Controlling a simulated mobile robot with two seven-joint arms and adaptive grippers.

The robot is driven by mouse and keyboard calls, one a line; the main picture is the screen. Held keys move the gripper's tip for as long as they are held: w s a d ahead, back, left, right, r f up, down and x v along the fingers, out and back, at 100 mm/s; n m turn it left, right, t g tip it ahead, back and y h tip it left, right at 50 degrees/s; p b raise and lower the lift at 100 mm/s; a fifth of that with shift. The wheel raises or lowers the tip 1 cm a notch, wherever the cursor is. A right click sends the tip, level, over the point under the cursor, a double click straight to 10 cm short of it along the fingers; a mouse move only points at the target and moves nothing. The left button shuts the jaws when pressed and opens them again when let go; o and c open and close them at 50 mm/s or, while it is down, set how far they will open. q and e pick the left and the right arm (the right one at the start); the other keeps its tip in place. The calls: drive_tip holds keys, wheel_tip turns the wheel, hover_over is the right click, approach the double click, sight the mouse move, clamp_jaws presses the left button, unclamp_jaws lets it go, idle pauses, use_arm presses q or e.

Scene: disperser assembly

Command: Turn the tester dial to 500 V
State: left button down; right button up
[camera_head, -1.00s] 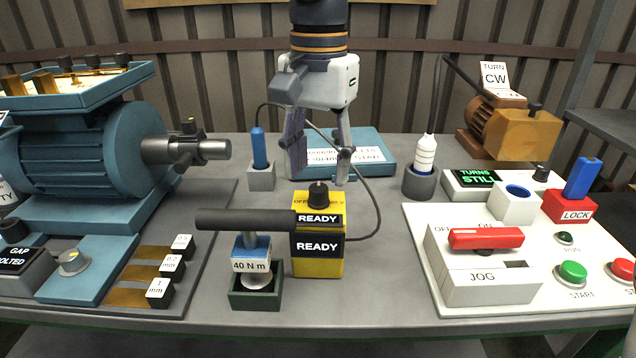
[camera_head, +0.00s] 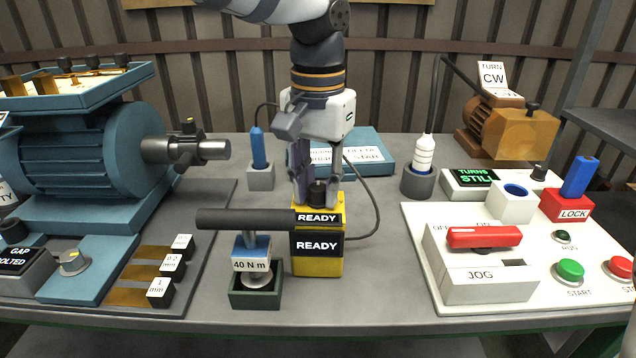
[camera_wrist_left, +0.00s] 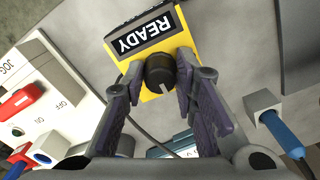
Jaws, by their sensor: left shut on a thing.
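The yellow tester (camera_head: 318,267) stands near the table's middle, with two black READY labels. Its black dial (camera_head: 318,192) sits on top and also shows in the left wrist view (camera_wrist_left: 160,71), with a pale pointer line. My left gripper (camera_head: 317,188) comes down from above and is shut on the dial, one finger on each side. In the left wrist view the fingers (camera_wrist_left: 160,78) flank the knob. The dial's scale markings are hidden or too small to read. My right gripper is not in view.
A torque tool (camera_head: 258,219) marked 40 N m stands just in front left of the tester. A blue probe (camera_head: 259,150) and a white probe (camera_head: 424,155) stand in holders behind. A cable loops right of the tester. A white control panel (camera_head: 420,255) lies right.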

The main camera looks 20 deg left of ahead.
sight(318, 186)
use_arm(q)
drive_tip(key=shift+m, duration=3.2)
drive_tip(key=c, duration=1.3)
unclamp_jaws()
wheel_tip(318, 186, up, 12)
drive_tip(key=shift+r, duration=0.1)
